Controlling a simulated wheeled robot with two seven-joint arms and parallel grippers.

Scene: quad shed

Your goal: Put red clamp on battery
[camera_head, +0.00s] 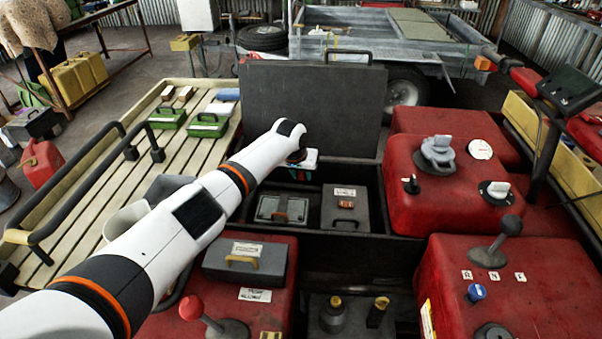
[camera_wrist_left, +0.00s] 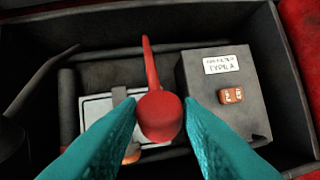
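The red clamp (camera_wrist_left: 158,115) has a rounded body and a thin arm pointing up in the left wrist view. It sits between the teal fingers of my left gripper (camera_wrist_left: 160,112), which look closed against its sides. In the head view my left gripper (camera_head: 302,164) is over the black bin, above its contents. Below are a dark grey box with a white label and an orange piece (camera_head: 343,212), also in the left wrist view (camera_wrist_left: 248,118), and a lighter framed box (camera_head: 267,206). I cannot tell which is the battery. My right gripper is not in view.
The black bin's raised lid (camera_head: 312,110) stands behind it. Red tanks (camera_head: 455,200) with knobs flank the bin on the right. A grey box with a yellow handle (camera_head: 222,258) lies on red bodywork in front. A slatted rack (camera_head: 88,210) is at left.

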